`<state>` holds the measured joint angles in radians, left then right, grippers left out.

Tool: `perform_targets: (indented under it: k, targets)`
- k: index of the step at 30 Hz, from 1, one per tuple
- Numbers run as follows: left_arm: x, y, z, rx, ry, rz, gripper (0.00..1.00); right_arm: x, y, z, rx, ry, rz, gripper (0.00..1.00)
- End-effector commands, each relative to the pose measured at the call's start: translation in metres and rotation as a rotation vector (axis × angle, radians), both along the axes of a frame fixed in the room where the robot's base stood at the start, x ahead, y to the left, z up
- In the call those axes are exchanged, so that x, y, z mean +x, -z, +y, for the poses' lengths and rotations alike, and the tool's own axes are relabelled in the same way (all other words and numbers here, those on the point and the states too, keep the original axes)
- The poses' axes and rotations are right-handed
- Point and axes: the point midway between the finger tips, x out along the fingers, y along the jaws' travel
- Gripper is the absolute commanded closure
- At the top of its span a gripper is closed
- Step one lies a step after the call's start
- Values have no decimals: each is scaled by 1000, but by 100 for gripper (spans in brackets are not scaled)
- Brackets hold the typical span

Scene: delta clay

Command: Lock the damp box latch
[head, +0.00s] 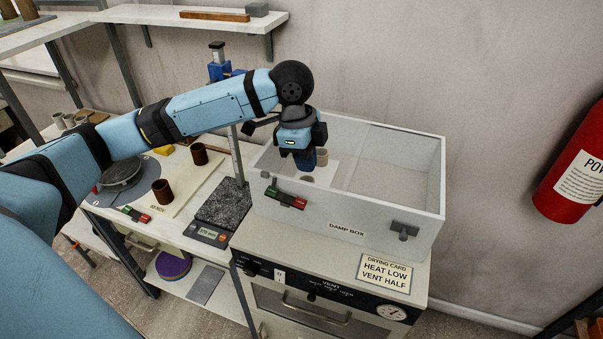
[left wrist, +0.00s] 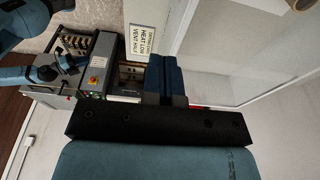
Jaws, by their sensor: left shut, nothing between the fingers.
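The damp box (head: 345,232) is a pale, clear-topped box with a "DAMP BOX" label, standing on the drying cabinet. I cannot tell the latch's setting. My left gripper (head: 305,163) is above the left part of the box, left of the latch and apart from it. Its dark blue fingers (left wrist: 166,80) are shut with nothing between them. In the left wrist view the box's pale wall (left wrist: 235,50) is at right. My right gripper does not clearly show.
A green and red strip (head: 286,197) is on the box's front left. The cabinet (head: 320,305) below carries a drying card (head: 384,273), also in the wrist view (left wrist: 143,40). A fire extinguisher (head: 575,175) hangs right.

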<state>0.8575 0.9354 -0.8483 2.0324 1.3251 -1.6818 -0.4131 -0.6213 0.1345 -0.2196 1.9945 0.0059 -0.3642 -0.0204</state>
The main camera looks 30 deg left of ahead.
Motion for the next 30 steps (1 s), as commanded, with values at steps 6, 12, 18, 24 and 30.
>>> perform_targets:
  k: [6, 12, 18, 24, 30]
  targets:
    - [2, -38, -7, -1, 0, -4, 100, -2, 11, 2, 0, -2, 14, 100]
    - [2, -51, -9, 0, 0, 0, 100, -2, 11, 3, 2, -4, 13, 100]
    - [2, -52, -9, 0, -1, 1, 100, -1, 8, 3, 3, -5, 8, 100]
    - [2, -52, -9, 0, -1, 0, 100, 0, 7, 4, 4, -5, 6, 100]
    - [1, -48, -11, -2, 0, 0, 100, 0, 7, 4, 4, -5, 6, 100]
